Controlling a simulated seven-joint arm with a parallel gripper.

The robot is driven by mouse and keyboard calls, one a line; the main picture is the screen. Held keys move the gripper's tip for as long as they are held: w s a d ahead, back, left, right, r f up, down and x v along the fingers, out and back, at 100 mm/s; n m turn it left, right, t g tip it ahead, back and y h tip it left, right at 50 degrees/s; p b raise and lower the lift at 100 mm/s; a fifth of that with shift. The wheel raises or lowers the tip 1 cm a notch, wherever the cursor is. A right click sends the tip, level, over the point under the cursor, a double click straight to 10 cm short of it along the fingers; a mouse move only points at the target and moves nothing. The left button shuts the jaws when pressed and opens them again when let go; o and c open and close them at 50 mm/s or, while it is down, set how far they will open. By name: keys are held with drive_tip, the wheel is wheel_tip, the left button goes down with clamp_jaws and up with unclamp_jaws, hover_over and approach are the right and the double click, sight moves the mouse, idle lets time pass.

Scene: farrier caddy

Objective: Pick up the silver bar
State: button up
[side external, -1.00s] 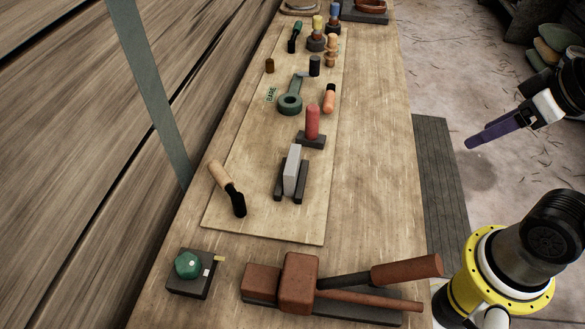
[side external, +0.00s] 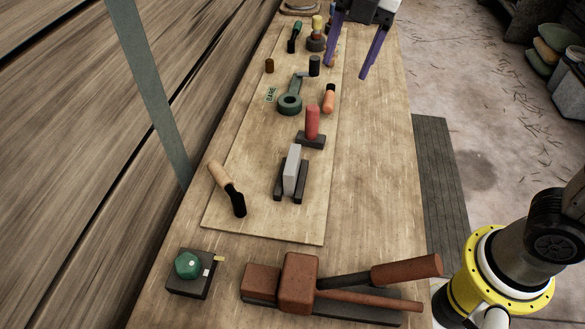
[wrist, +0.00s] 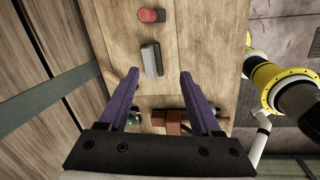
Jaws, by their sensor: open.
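The silver bar (side external: 292,169) is a light grey block standing on edge in a dark holder (side external: 303,187) near the middle of the bench. In the wrist view the silver bar (wrist: 149,62) lies ahead of the fingers, between their lines. My gripper (side external: 351,52) has two purple fingers and is over the far part of the bench, well away from the bar. In the wrist view my gripper (wrist: 158,75) is open with nothing between its fingers. It hides some items at the far end of the bench.
A red cylinder on a dark base (side external: 312,123) stands just behind the bar. A wooden-handled tool (side external: 227,186) lies left of it. A brown mallet (side external: 300,283) and a green knob on a block (side external: 187,264) are at the near end. The bench's right strip (side external: 375,150) is clear.

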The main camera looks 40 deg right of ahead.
drive_tip(key=n+g, duration=0.2)
hover_over(293, 159)
wheel_tip(293, 159, down, 7)
drive_tip(key=shift+n+h, duration=0.4)
drive_tip(key=f, duration=0.7)
drive_tip(key=a+f, duration=0.1)
drive_tip(key=f, duration=0.2)
drive_tip(key=shift+f, duration=0.35)
drive_tip(key=f, duration=0.2)
drive_tip(key=d+f, duration=0.1)
drive_tip(key=f, duration=0.2)
drive_tip(key=shift+f, duration=0.6)
clamp_jaws()
drive_tip(key=shift+w+r, duration=0.1)
drive_tip(key=shift+r, duration=0.05)
